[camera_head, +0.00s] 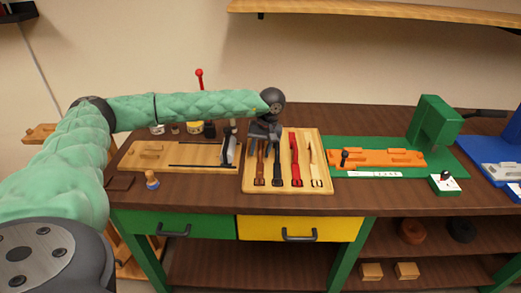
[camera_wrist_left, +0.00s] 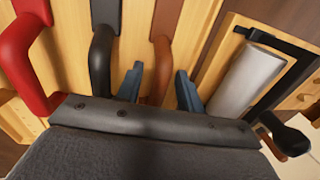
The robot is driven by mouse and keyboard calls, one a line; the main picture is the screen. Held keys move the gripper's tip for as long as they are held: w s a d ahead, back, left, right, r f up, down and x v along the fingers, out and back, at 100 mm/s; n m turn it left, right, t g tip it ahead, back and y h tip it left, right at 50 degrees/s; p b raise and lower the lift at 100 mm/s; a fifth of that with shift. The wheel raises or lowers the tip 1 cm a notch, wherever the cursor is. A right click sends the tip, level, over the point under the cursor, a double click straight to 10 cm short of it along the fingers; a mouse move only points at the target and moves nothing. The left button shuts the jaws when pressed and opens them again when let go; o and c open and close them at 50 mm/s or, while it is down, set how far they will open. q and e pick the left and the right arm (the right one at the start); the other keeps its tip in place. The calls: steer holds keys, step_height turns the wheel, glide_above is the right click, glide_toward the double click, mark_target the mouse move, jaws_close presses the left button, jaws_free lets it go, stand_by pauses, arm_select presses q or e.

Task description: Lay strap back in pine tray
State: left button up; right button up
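The pine tray (camera_head: 288,188) lies on the bench with straps side by side: brown (camera_head: 260,166), black (camera_head: 278,168), red (camera_head: 296,162) and cream (camera_head: 314,168). My left gripper (camera_head: 263,137) is over the back left part of the tray, at the far end of the brown strap. In the left wrist view its two blue-grey fingers (camera_wrist_left: 159,84) stand apart, one on each side of the brown strap (camera_wrist_left: 163,58), with gaps visible. The black strap (camera_wrist_left: 101,55) and red strap (camera_wrist_left: 28,60) are beside them. My right gripper is out of view.
Left of the tray is a wooden board (camera_head: 165,155) with a pale roller in a dark frame, close to the gripper in the left wrist view (camera_wrist_left: 245,80). Right is a green mat with an orange fixture (camera_head: 380,158) and a green press (camera_head: 436,120). Jars stand behind.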

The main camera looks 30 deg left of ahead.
arm_select(q)
steer(key=shift+r, duration=0.15)
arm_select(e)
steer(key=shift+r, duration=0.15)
arm_select(q)
steer(key=shift+w+r, duration=0.1)
steer(key=shift+r, duration=0.1)
step_height(320, 180, up, 11)
steer(key=w+d+b, duration=0.1)
steer(key=d+b, duration=0.1)
steer(key=b, duration=0.1)
steer(key=shift+r, duration=0.2)
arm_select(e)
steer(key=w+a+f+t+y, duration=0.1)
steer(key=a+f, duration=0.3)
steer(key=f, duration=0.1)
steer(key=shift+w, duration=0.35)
arm_select(q)
steer(key=shift+f, duration=0.1)
